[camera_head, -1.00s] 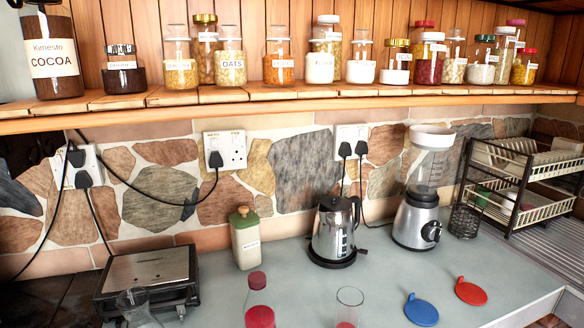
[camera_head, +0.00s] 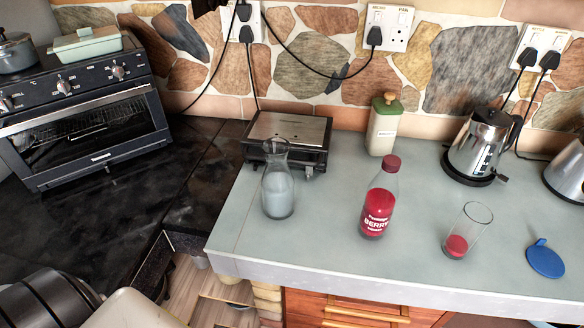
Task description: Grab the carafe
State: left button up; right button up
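The carafe (camera_head: 278,192) is clear glass with a narrow neck and a flared top. It stands upright on the grey-green counter (camera_head: 330,235), near its left front corner, and holds a pale, whitish content. Neither of my grippers shows clearly in the head view, so nothing is seen touching the carafe.
A sandwich press (camera_head: 290,133) stands close behind the carafe. To its right are a red berry bottle (camera_head: 379,200), a glass (camera_head: 466,232), a blue lid (camera_head: 545,260), a canister (camera_head: 384,128) and a kettle (camera_head: 478,150). An oven (camera_head: 85,115) stands at left.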

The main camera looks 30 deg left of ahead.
aim_at(277, 181)
jog(key=l+u, duration=0.25)
jog(key=l, duration=0.25)
jog(key=k+l+u, duration=0.25)
jog(key=l, duration=0.25)
jog(key=l+u, duration=0.25)
jog(key=l, duration=0.3)
